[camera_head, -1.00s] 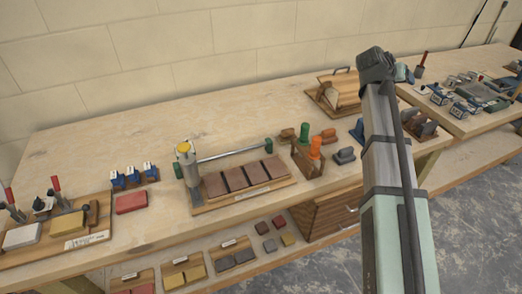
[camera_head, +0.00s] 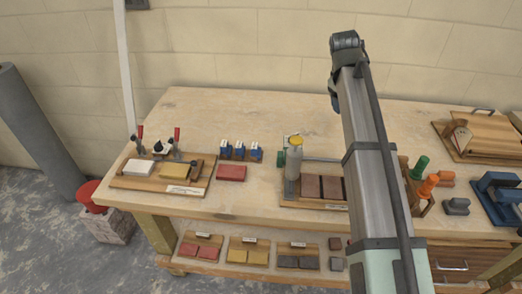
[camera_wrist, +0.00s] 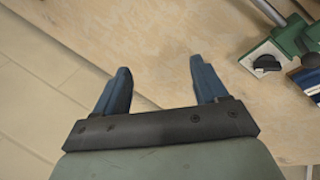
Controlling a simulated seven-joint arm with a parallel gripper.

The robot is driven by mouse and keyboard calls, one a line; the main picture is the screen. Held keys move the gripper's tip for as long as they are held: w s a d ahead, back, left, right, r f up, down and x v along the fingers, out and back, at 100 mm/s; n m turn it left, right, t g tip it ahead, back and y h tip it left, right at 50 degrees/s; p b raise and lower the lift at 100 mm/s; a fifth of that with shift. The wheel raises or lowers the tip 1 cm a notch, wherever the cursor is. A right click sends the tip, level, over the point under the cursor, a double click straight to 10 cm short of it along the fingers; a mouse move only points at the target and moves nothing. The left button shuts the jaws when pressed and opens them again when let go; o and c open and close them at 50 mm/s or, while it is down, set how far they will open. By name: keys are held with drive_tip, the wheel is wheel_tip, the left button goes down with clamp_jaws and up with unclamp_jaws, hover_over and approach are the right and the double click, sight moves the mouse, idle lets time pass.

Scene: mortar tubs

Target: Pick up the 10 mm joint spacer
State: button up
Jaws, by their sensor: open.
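Several small blue blocks with white faces stand in a row on a wooden strip near the middle of the bench in the head view; they look like the joint spacers (camera_head: 240,152). Their markings are too small to read, so I cannot tell which is the 10 mm one. My gripper (camera_wrist: 160,68) is open in the wrist view, its two blue-grey fingers apart with nothing between them, over bare bench top.
A red block (camera_head: 231,173) lies in front of the blue blocks. A wooden board (camera_head: 130,182) with white and tan blocks is left of them. A jig with a yellow-topped post (camera_head: 294,160) stands right. A green clamp part (camera_wrist: 290,45) shows at the wrist view's right. The back bench is clear.

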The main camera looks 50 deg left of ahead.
drive_tip(key=s+a+f+n+g, duration=0.25)
drive_tip(key=s+a+n, duration=0.35)
drive_tip(key=s+a, duration=0.6)
drive_tip(key=n+g, duration=0.2)
drive_tip(key=n, duration=0.2)
approach(256, 145)
wheel_tip(256, 145, down, 10)
drive_tip(key=shift+r, duration=0.15)
drive_tip(key=c, duration=1)
drive_tip(key=shift+o, duration=0.2)
